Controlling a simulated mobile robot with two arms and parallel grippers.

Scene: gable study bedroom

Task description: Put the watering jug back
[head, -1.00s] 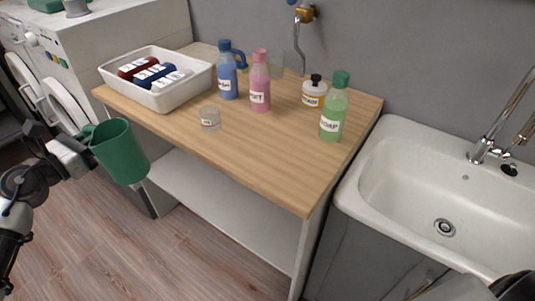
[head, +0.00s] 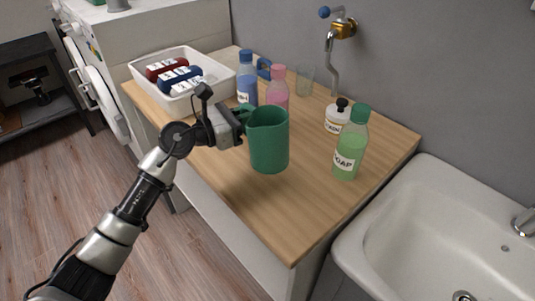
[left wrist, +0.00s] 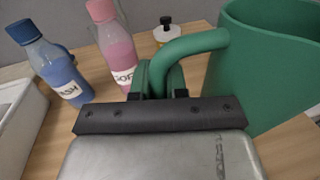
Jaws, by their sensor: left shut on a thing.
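The green watering jug (head: 269,142) is upright in the head view, over the wooden counter (head: 300,215). I cannot tell whether its base touches the wood. My left gripper (head: 240,122) reaches in from the left and is shut on the jug's handle. In the left wrist view the jug (left wrist: 270,70) fills the upper right, and its handle runs between the fingers of my left gripper (left wrist: 160,82). The jug hides part of the counter and the lower part of the pink bottle. My right gripper is not in view.
A blue bottle (head: 247,80), pink bottle (head: 278,90), white jar (head: 337,117) and green soap bottle (head: 350,150) stand behind and right of the jug. A white tray (head: 222,66) is at left, a clear glass (head: 305,82) at the back, a sink (head: 400,235) at right. The front counter is clear.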

